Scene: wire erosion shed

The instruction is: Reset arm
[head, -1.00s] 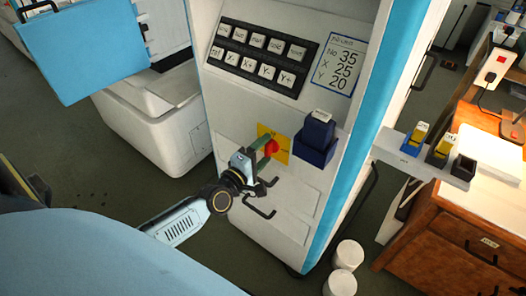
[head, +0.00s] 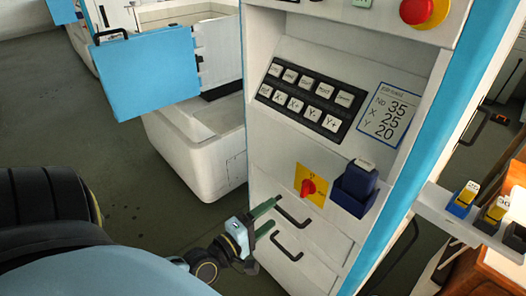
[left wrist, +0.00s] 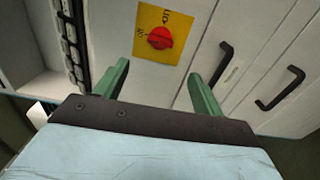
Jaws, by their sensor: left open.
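My left gripper (head: 270,217) is open and empty in front of the machine cabinet, below and left of the red rotary switch (head: 308,188) on its yellow plate (head: 318,176). In the left wrist view its two green fingers (left wrist: 160,88) are spread apart, with the red switch (left wrist: 160,38) beyond them and nothing between them. The fingers look apart from the switch. My right gripper is not in view.
Black drawer handles (head: 288,246) stick out of the cabinet front close to the left gripper. A dark blue holder (head: 354,190) and a black keypad (head: 308,100) are above. A shelf (head: 455,222) with coloured blocks stands at right. Open floor (head: 100,150) lies at left.

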